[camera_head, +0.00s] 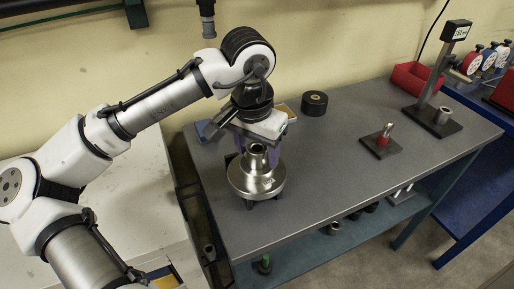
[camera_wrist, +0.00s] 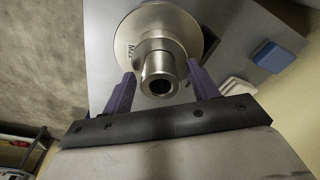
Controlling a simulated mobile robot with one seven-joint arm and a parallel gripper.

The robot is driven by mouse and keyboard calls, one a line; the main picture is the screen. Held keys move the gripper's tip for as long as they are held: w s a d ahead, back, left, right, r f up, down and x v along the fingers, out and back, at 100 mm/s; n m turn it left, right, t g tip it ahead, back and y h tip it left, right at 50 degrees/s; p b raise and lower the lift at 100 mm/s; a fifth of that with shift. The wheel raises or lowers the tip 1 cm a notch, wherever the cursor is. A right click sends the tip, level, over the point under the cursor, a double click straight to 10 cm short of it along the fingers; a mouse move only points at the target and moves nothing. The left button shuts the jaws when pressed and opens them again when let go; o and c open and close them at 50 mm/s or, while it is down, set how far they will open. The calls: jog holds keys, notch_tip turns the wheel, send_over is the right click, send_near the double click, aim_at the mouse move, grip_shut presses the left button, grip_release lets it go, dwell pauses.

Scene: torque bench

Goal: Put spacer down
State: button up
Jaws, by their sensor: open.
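A metal spacer (camera_head: 257,150), a short hollow cylinder, sits upright on top of a wide, flanged steel hub (camera_head: 251,183) on the workbench. In the wrist view the spacer (camera_wrist: 158,77) shows its dark bore, with the round hub flange (camera_wrist: 127,40) behind it. My gripper (camera_wrist: 160,72) has two purple fingers, one on each side of the spacer. The jaws are open, with visible gaps between fingers and spacer. In the head view my gripper (camera_head: 256,140) is over the back of the hub, and its fingers are partly hidden.
The grey bench (camera_head: 335,180) has free room right of the hub. A black roll (camera_head: 314,103) stands behind. A small stand with a red part (camera_head: 382,140), a gauge post (camera_head: 433,85) and a red bin (camera_head: 415,77) are farther right. A blue block (camera_wrist: 272,55) lies near the hub.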

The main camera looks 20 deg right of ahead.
aim_at(253, 153)
notch_tip(253, 153, up, 12)
jog(key=a, duration=0.1)
jog(key=shift+s, duration=0.45)
jog(key=shift+a, duration=0.1)
